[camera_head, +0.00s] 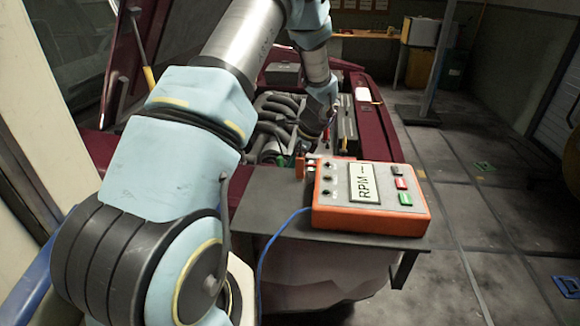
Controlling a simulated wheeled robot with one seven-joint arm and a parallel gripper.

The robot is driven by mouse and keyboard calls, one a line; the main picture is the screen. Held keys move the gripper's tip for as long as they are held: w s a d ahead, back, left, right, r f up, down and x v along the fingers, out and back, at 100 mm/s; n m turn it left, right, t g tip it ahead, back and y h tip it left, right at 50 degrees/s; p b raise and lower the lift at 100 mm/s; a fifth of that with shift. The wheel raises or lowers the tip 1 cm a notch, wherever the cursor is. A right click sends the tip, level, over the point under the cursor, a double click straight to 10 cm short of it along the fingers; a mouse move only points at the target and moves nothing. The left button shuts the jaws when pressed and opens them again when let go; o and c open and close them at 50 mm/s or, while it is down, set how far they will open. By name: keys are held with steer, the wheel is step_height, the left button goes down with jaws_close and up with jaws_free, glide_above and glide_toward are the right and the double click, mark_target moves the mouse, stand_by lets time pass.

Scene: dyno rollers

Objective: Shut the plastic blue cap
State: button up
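I cannot clearly make out the plastic blue cap; it may be hidden behind my arm or too small in the engine bay. My arm crosses the view from the lower left and reaches over the open engine bay (278,106) of a dark red car. My gripper (328,128) is at the far end of the arm, low over the engine bay's right part. It is small and dark there, and its fingers cannot be told apart. I cannot see whether it touches or holds anything.
An orange RPM box (372,224) with a blue cable (266,255) stands on a dark shelf (262,205) in front of the engine bay. The raised hood is at the left. A grey post (436,65) stands at the back right. The tiled floor (470,200) at right is largely clear.

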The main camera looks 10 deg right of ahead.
steer(key=shift+c, duration=0.2)
jaws_close()
steer(key=shift+d, duration=0.1)
steer(key=shift+s+d+f+t+y+b, duration=0.2)
steer(key=shift+d+f+t+y+b, duration=0.15)
steer(key=shift+d+f+y+b, duration=0.7)
steer(key=shift+s+d+f+t+y+b, duration=0.25)
steer(key=shift+d+f+y+b, duration=0.35)
steer(key=shift+y+b, duration=0.75)
steer(key=shift+s+d+f+t+y+b, duration=0.15)
steer(key=shift+d+f+t+y+b, duration=0.35)
steer(key=shift+f+y+b, duration=0.7)
steer(key=shift+d, duration=0.1)
steer(key=shift+o, duration=0.2)
jaws_free()
steer(key=shift+r, duration=0.15)
